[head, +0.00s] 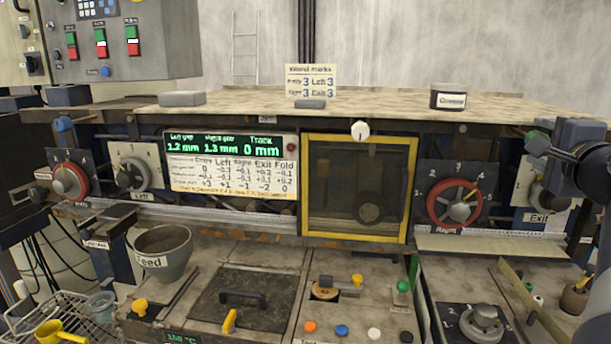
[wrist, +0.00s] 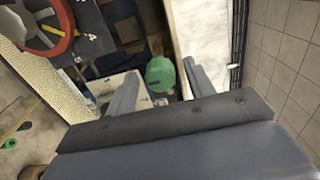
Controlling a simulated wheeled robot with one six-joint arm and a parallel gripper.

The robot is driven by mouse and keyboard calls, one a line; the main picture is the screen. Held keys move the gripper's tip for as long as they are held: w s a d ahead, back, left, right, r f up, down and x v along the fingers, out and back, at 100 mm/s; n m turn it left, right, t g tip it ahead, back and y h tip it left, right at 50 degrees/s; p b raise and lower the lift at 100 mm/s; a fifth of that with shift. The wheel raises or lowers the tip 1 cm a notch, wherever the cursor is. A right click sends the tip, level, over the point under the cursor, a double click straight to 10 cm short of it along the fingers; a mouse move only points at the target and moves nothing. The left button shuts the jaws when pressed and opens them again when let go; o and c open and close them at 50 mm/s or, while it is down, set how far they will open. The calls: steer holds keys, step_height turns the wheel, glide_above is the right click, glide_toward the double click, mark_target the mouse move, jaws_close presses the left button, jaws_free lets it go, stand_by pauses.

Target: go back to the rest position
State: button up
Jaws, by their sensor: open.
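My gripper (wrist: 162,88) is open in the wrist view, with its two grey-blue fingers spread apart. A green knob (wrist: 160,73) shows between and beyond the fingertips. I cannot tell how far it is from them or whether they touch it. Nothing is seen held. In the head view, part of my arm shows at the right edge, close to a green knob (head: 537,142) at the right end of the machine front. The fingertips cannot be made out clearly there.
The Exit dial (head: 538,195) and red Right dial (head: 455,203) are close by my arm. A yellow-framed window (head: 353,188) and a gap display (head: 232,163) are at the middle. A Feed pot (head: 163,252) stands at left. The space in front of the panel's middle looks clear.

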steer(key=n, duration=0.6)
stand_by(0.5)
steer(key=shift+f, duration=0.1)
